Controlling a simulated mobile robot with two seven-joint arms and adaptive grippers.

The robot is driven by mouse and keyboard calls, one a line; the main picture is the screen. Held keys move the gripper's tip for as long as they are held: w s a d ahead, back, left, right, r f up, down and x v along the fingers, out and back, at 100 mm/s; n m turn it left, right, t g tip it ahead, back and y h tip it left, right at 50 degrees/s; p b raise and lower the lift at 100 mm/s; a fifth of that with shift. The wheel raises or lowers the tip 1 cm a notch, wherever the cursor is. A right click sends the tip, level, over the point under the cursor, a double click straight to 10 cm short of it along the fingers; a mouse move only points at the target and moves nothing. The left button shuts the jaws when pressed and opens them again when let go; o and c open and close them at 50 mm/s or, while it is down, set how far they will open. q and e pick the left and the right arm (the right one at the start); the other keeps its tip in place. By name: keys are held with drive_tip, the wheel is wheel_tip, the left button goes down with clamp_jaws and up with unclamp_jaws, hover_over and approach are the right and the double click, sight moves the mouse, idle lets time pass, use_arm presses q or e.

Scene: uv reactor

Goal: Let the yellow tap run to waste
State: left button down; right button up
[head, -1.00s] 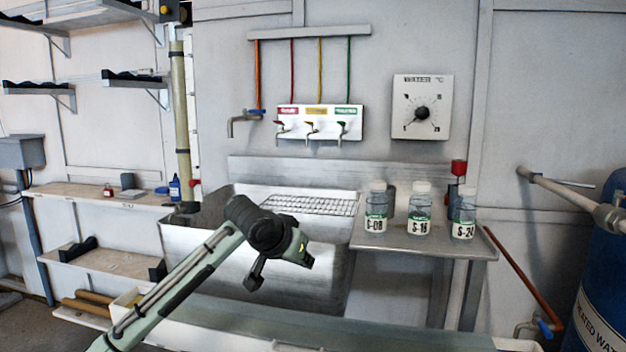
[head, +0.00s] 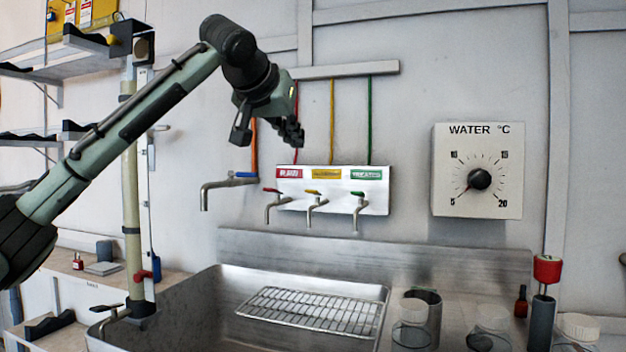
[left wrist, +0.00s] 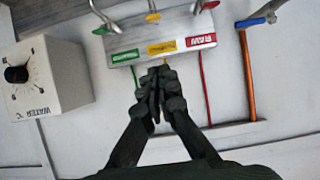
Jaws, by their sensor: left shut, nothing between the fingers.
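The yellow tap (head: 315,205) is the middle of three small taps on a white panel. My left gripper (head: 294,138) is shut and empty, above the panel's red label in the head view. In the left wrist view its closed fingers (left wrist: 157,75) point towards the panel. The metal sink (head: 215,312) lies below the taps. My right gripper is not in view.
A wire rack (head: 312,309) lies in the sink. A larger blue-handled tap (head: 222,186) is left of the panel. A water temperature dial (head: 478,172) is on the wall to the right. Clear bottles (head: 410,328) stand at the lower right.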

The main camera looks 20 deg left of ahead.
use_arm(q)
drive_tip(key=p, duration=0.2)
hover_over(312, 192)
drive_tip(key=f, duration=0.4)
drive_tip(key=shift+w+a+f, duration=0.1)
drive_tip(key=shift+a+f, duration=0.05)
drive_tip(key=shift+a, duration=0.1)
drive_tip(key=f, duration=0.3)
drive_tip(key=shift+s+a+f+b, duration=0.1)
drive_tip(key=shift+s+f+b, duration=0.05)
drive_tip(key=shift+s+b, duration=0.15)
drive_tip(key=shift+f, duration=0.4)
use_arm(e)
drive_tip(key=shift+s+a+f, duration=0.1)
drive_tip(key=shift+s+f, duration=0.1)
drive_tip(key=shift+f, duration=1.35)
